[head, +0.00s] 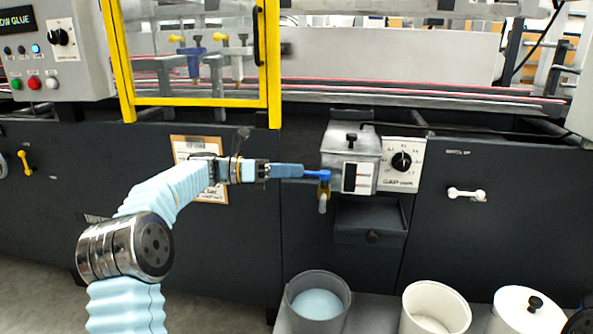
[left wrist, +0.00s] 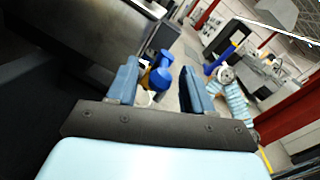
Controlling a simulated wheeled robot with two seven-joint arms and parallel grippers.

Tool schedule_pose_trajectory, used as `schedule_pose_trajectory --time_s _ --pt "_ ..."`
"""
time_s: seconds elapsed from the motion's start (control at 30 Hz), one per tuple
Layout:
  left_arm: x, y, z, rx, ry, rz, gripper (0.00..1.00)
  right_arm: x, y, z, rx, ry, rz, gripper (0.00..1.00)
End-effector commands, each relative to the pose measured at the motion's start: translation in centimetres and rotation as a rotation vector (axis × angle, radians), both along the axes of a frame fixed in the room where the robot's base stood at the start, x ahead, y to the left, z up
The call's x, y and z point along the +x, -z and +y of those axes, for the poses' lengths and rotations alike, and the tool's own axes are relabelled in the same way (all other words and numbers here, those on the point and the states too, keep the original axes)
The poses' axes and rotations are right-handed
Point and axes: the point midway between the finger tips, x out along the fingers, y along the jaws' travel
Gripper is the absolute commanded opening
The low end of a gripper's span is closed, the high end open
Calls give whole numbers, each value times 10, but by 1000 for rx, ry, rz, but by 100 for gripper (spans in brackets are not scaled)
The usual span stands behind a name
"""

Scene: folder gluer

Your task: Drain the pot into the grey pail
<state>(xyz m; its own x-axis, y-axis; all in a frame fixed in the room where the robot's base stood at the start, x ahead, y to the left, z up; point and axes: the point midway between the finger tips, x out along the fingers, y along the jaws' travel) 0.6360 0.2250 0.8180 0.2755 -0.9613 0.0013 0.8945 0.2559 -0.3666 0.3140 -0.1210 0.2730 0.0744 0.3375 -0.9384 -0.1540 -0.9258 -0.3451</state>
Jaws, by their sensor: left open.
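The pot (head: 350,158) is a grey metal box with a lid and black knob, mounted on the machine front. A drain valve with a blue handle (head: 318,174) and a brass body (head: 322,201) sits at its lower left. My left gripper (head: 296,171) is open, reaching from the left to the handle. In the left wrist view the blue handle (left wrist: 160,76) shows between the two fingers; contact cannot be told. The grey pail (head: 318,297) stands below the valve, with a pale blue surface inside. My right gripper is not in view.
A white pail (head: 435,308) and a white lidded container (head: 526,311) stand right of the grey pail. A dial panel (head: 402,163) is right of the pot, and a dark drawer-like box (head: 371,222) is below it. A yellow-framed guard (head: 195,102) is above my left arm.

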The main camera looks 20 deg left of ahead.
Motion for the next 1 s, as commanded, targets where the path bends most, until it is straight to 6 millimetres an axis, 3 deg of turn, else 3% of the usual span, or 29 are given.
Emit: schedule_pose_trajectory --time_s 0.3,0.5,0.7,1.0 --pt "-20 0 74 0 -5 -1 51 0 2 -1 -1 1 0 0" --pt "-30 -1 108 0 -4 -2 51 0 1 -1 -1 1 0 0" --pt "-34 -1 119 0 -1 -2 51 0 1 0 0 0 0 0" --pt "-34 -1 120 0 -1 -2 51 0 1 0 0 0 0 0"
